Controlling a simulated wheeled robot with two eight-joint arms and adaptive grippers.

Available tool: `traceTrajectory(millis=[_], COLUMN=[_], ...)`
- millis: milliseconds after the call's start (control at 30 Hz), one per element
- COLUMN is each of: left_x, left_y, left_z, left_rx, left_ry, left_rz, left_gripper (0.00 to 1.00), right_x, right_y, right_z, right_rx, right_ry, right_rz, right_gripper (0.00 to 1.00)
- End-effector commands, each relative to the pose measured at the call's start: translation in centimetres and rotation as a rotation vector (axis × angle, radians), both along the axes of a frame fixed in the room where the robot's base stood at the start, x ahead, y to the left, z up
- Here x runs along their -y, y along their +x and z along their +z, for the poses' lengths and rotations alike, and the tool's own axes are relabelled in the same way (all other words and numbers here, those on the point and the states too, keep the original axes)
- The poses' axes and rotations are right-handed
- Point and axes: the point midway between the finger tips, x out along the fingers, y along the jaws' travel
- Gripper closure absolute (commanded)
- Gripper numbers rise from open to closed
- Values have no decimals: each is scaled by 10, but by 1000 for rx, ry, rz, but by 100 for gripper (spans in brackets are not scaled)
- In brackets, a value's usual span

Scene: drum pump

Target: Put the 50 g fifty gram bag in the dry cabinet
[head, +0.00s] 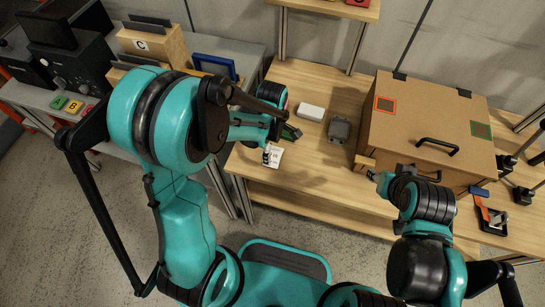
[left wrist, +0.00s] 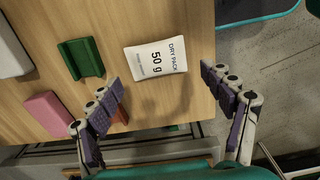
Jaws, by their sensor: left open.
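The white 50 g bag (left wrist: 157,62) lies flat on the wooden table, its printed "DRY PACK 50 g" readable in the left wrist view. It also shows near the table's front edge in the head view (head: 276,157). My left gripper (left wrist: 160,78) is open and empty above the table, with its fingers on either side of the bag's near end, apart from it. A large brown box (head: 415,112) with a black handle, apparently the dry cabinet, stands on the right. My right gripper (head: 376,178) is at its lower left front corner; its jaw state and any contact are unclear.
A green block (left wrist: 80,60) and a pink block (left wrist: 48,113) lie left of the bag in the left wrist view. A white box (head: 311,112) and a grey device (head: 339,129) stand between the bag and the brown box. An orange-and-black tool (head: 491,218) lies far right.

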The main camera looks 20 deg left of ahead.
Motion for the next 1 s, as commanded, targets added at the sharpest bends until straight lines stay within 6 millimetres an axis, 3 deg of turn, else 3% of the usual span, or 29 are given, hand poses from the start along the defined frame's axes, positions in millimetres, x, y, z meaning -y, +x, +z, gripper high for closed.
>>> traceTrajectory(millis=[267,500,533,700,1000], left_x=[5,5,5,5,5], left_y=[4,4,4,4,4], left_z=[-43,-45,-45,-45,-45], left_rx=[1,1,1,1,1], left_ry=[0,0,0,0,0], left_rz=[-1,-1,-1,-2,-2], left_gripper=[19,19,22,63,67], right_x=[0,0,0,0,0], right_y=[0,0,0,0,0], right_z=[-25,-24,-24,-24,-24], right_rx=[0,0,0,0,0], right_ry=[0,0,0,0,0], right_rz=[0,0,0,0,0], right_gripper=[60,60,60,60,60])
